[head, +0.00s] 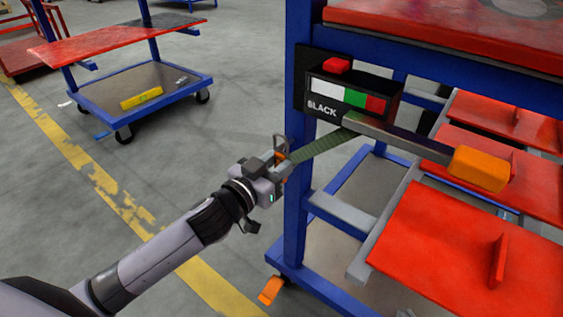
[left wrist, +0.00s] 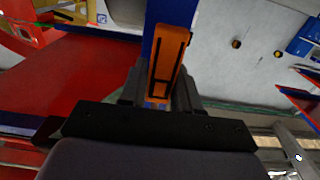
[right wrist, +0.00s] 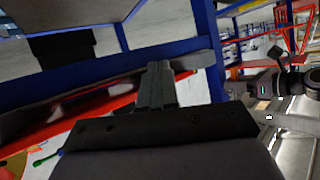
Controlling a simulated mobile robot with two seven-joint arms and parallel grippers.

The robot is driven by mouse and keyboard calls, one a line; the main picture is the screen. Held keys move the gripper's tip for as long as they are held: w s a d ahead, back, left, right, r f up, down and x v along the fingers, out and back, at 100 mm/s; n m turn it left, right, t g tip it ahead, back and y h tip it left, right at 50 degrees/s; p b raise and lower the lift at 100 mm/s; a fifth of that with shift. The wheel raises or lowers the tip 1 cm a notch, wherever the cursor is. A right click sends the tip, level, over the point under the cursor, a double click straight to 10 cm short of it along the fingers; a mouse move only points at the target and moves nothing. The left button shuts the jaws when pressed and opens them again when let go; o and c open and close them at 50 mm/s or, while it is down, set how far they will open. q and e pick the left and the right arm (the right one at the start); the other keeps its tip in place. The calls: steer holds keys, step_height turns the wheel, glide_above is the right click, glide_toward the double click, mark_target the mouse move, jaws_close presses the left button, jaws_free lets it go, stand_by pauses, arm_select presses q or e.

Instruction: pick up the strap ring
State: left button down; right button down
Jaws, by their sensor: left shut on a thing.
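My left gripper (head: 279,160) is shut on the ring's end, beside the post. In the left wrist view, the orange part (left wrist: 169,55) stands between the fingers (left wrist: 163,92). My right gripper (right wrist: 157,85) is outside the head view; in its wrist view, its fingers are together, with nothing seen between them.
The blue cart frame (head: 299,110) stands close right of my left gripper, with red shelves (head: 455,250). An orange-ended bar (head: 480,168) sticks out under the box. Another cart (head: 140,85) stands back left. The floor between is clear.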

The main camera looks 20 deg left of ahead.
arm_select(q)
steer(key=p+v, duration=0.1)
steer(key=v, duration=1.7)
steer(key=shift+p, duration=0.3)
steer(key=shift+w, duration=0.1)
